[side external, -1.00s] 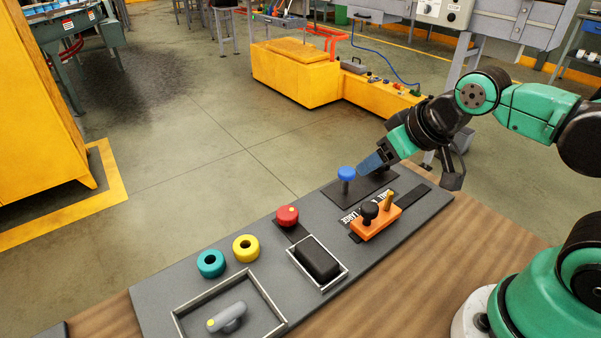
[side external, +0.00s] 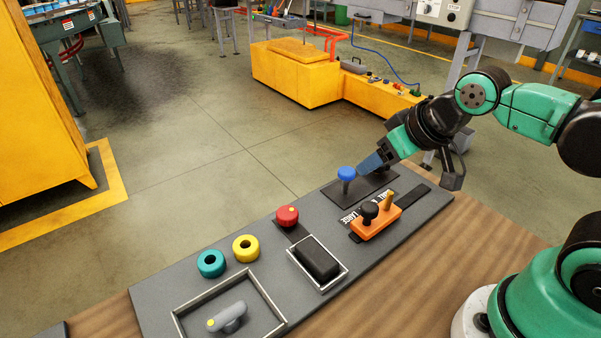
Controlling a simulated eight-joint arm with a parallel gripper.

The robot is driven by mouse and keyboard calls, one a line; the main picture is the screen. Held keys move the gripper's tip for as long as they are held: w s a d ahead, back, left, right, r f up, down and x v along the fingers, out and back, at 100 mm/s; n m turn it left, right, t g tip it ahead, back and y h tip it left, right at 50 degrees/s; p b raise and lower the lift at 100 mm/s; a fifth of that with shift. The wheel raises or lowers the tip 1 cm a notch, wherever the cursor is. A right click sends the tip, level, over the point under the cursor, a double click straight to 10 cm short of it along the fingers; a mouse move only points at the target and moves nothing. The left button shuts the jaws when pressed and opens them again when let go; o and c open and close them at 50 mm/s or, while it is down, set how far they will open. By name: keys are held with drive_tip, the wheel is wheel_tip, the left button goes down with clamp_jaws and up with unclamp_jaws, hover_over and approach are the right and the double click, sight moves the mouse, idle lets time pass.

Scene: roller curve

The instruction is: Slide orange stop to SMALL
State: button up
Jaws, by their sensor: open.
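The orange stop (side external: 376,223) sits on a dark slide track on the grey panel (side external: 262,251). A white-lettered label strip (side external: 367,207) runs beside the track, with LARGE at the lower left and SMALL toward the upper right, partly hidden. The stop is toward the LARGE end; bare track (side external: 414,197) shows to its upper right. My gripper (side external: 411,173) is open, above and beyond the stop. Its blue-grey finger is close to the blue knob (side external: 346,174); contact cannot be told.
A red knob (side external: 287,215), yellow ring (side external: 246,248) and teal ring (side external: 211,263) are left of the stop. A black block (side external: 316,258) lies in a framed recess, and a grey handle (side external: 227,318) in a larger one. Wooden tabletop (side external: 440,270) is clear at right.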

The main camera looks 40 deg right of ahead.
sight(371, 206)
drive_tip(key=shift+o, duration=0.2)
drive_tip(key=shift+o, duration=1.1)
drive_tip(key=n+g, duration=0.1)
drive_tip(key=n, duration=0.1)
drive_tip(key=f+n+g, duration=0.1)
drive_tip(key=g, duration=0.1)
drive_tip(key=shift+w+a+n, duration=0.1)
drive_tip(key=shift+n, duration=0.3)
drive_tip(key=n+g, duration=0.1)
drive_tip(key=f+n+g, duration=0.1)
drive_tip(key=n, duration=0.1)
drive_tip(key=n+g, duration=0.2)
drive_tip(key=shift+a+f, duration=0.15)
drive_tip(key=shift+f, duration=0.7)
drive_tip(key=shift+s+f, duration=0.2)
drive_tip(key=shift+f, duration=2.15)
clamp_jaws()
